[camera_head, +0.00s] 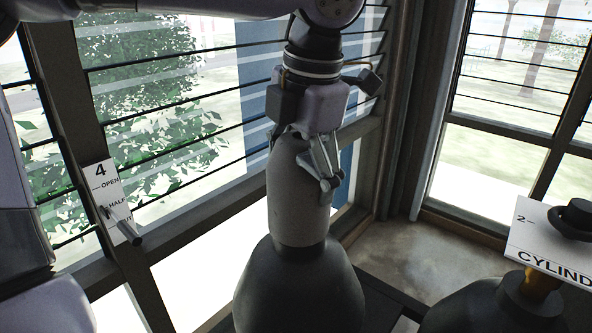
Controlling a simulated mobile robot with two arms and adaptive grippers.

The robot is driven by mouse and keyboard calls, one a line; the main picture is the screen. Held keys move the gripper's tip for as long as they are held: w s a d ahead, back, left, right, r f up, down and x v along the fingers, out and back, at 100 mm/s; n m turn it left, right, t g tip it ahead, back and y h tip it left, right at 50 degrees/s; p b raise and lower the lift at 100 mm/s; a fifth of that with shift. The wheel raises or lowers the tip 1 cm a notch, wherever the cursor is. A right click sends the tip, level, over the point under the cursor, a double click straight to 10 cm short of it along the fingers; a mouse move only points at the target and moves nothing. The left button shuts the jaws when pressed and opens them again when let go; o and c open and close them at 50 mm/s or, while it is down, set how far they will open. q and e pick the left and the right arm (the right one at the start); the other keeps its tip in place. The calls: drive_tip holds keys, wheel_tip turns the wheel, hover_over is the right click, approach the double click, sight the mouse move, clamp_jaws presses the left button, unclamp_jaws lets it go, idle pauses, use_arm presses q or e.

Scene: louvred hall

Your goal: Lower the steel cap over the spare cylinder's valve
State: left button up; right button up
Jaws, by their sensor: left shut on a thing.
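My left gripper (303,160) points down from the top centre and is shut on the grey steel cap (298,205), with its fingers on either side of the cap's rounded top. The cap is upright. Below it stands a dark grey cylinder (298,290) with sloping shoulders. The cap's lower rim appears at the top of those shoulders, roughly centred on the cylinder. I cannot tell whether the rim touches it. No valve shows on this cylinder; the cap hides that place. My right gripper is not in view.
At the lower right, another dark cylinder (470,309) has a brass valve (540,286) and a white sign (535,240) reading "2" and "CYLIND". Louvred windows stand behind. Bare floor (405,262) shows right of the cap.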

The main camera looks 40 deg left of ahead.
sight(297, 139)
use_arm(q)
drive_tip(key=o, duration=2.1)
drive_tip(key=shift+s, duration=0.1)
drive_tip(key=shift+o, duration=0.2)
drive_tip(key=r+p, duration=0.6)
drive_tip(key=r, duration=0.1)
drive_tip(key=shift+d+r, duration=0.1)
drive_tip(key=shift+d, duration=0.25)
